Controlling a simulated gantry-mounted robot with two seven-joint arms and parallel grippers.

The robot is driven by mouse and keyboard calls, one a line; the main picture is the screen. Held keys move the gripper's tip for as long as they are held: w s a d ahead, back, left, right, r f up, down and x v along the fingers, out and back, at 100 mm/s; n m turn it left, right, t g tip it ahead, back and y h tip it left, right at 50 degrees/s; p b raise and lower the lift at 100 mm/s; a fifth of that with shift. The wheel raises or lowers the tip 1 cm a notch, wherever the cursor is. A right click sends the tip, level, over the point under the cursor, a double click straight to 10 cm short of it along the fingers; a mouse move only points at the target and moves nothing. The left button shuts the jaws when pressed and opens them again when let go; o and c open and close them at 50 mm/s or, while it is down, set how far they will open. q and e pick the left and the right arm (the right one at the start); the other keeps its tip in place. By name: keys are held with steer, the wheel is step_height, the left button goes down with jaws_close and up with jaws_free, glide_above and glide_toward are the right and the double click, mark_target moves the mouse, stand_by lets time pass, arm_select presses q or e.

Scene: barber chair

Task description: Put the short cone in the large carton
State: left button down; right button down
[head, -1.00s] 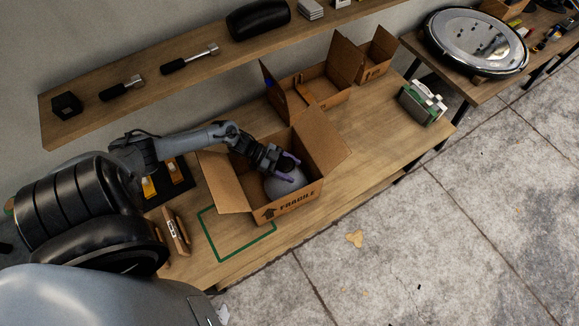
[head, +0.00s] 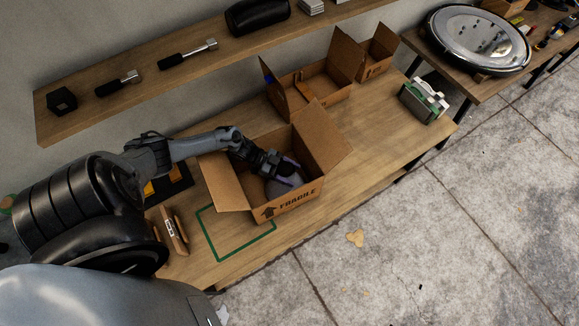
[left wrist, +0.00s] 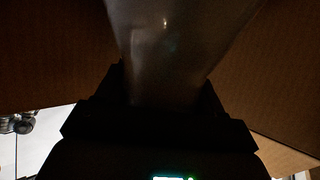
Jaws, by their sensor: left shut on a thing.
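The large carton (head: 248,209) stands open on the workbench, with FRAGILE printed on its front wall and its flaps spread. My left gripper (head: 281,172) is inside its opening, shut on the short cone (head: 274,188). The cone is grey and smooth, and its lower part is hidden behind the carton's front wall. In the left wrist view the cone (left wrist: 180,45) sits between the dark fingers (left wrist: 165,95), with brown carton walls on both sides. Whether the cone touches the carton floor cannot be told. My right gripper is not in view.
Two smaller open cartons (head: 327,92) (head: 377,68) stand behind to the right. A green and white box (head: 424,101) sits at the bench's right end. A green outlined square (head: 236,251) on the bench is empty. A wall shelf (head: 150,95) holds tools.

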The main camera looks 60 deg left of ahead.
arm_select(q)
steer(key=shift+c, duration=0.7)
jaws_free()
steer(key=shift+f, duration=0.15)
steer(key=shift+r, duration=0.2)
steer(key=v, duration=0.7)
steer(key=shift+s+a, duration=0.15)
steer(key=shift+a, duration=0.05)
steer(key=shift+r, duration=0.15)
